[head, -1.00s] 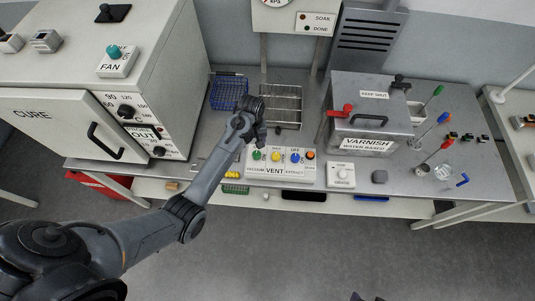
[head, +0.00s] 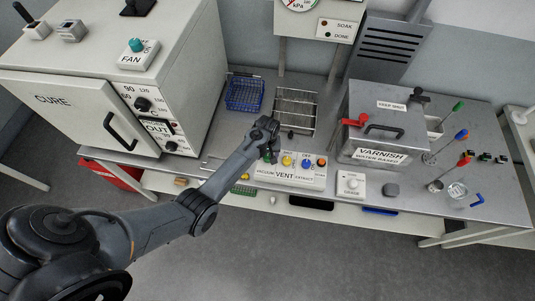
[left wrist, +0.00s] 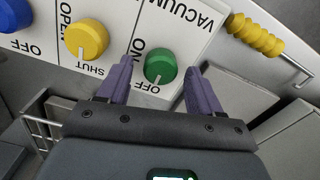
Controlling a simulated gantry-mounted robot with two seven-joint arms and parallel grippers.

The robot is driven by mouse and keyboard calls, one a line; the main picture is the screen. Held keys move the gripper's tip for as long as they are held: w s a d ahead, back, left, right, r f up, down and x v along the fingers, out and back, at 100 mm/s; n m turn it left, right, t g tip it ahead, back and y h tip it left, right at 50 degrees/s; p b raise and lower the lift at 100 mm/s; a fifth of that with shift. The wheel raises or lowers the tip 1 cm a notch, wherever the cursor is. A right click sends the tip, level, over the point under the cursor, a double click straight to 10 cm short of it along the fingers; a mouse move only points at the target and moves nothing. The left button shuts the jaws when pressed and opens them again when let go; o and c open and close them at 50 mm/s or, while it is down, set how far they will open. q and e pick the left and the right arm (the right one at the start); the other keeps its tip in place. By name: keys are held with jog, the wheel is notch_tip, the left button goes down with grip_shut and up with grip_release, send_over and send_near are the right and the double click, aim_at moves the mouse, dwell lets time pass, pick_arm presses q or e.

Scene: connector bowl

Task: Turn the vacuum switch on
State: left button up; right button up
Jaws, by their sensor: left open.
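The vacuum switch is a green round knob (left wrist: 160,66) on a white panel lettered VACUUM (left wrist: 185,18), with ON and OFF beside it. Its pale mark appears to face OFF. My left gripper (left wrist: 160,72) is open, with one purple-grey finger on each side of the green knob; I cannot tell whether they touch it. In the head view my left gripper (head: 269,153) is over the left end of the vent panel (head: 290,176) and mostly hides the green knob. My right gripper is not in view.
A yellow knob (left wrist: 86,40) and a blue knob (left wrist: 14,14) sit beside the green one. A wire rack (head: 296,108) and blue basket (head: 245,93) stand behind the panel. The varnish tank (head: 385,155) is to the right, the cure oven (head: 75,115) to the left.

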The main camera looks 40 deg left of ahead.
pick_arm(q)
jog(key=c, duration=1.1)
jog(key=shift+o, duration=0.2)
jog(key=m+p, duration=0.2)
jog(key=m, duration=0.1)
jog(key=shift+r, duration=0.15)
jog(key=m+p, duration=0.2)
jog(key=m, duration=0.3)
jog(key=shift+w, duration=0.1)
jog(key=m+p, duration=0.1)
jog(key=m, duration=0.3)
jog(key=shift+d+m, duration=0.1)
jog(key=shift+m, duration=0.2)
jog(key=m, duration=0.5)
jog(key=shift+d, duration=0.15)
jog(key=shift+f+m, duration=0.2)
jog(key=shift+m, duration=0.1)
